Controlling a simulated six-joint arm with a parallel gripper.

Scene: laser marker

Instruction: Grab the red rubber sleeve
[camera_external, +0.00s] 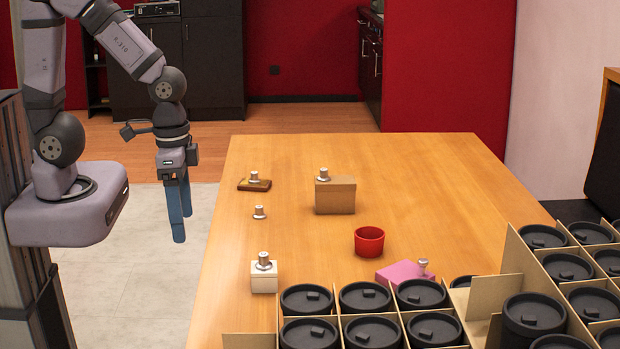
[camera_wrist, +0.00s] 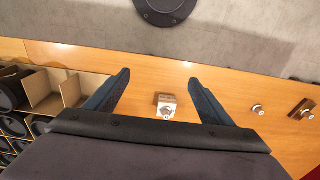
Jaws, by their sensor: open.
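The red rubber sleeve (camera_external: 369,241) is a short, open red ring standing on the wooden table, right of the middle in the external view. It does not show in the wrist view. My gripper (camera_external: 183,225) hangs with its blue fingers pointing down, off the left edge of the table and well apart from the sleeve. In the wrist view my gripper (camera_wrist: 160,80) has its fingers spread wide with nothing held between them. A white block with a metal knob (camera_wrist: 166,106) shows between and beyond the fingers there.
The white block (camera_external: 264,276), a small metal knob (camera_external: 259,212), a brown piece with a knob (camera_external: 254,184), a cardboard box with a knob (camera_external: 335,195) and a pink block with a knob (camera_external: 405,273) stand around the sleeve. Divided cartons of black-lidded cups (camera_external: 512,272) fill the near right.

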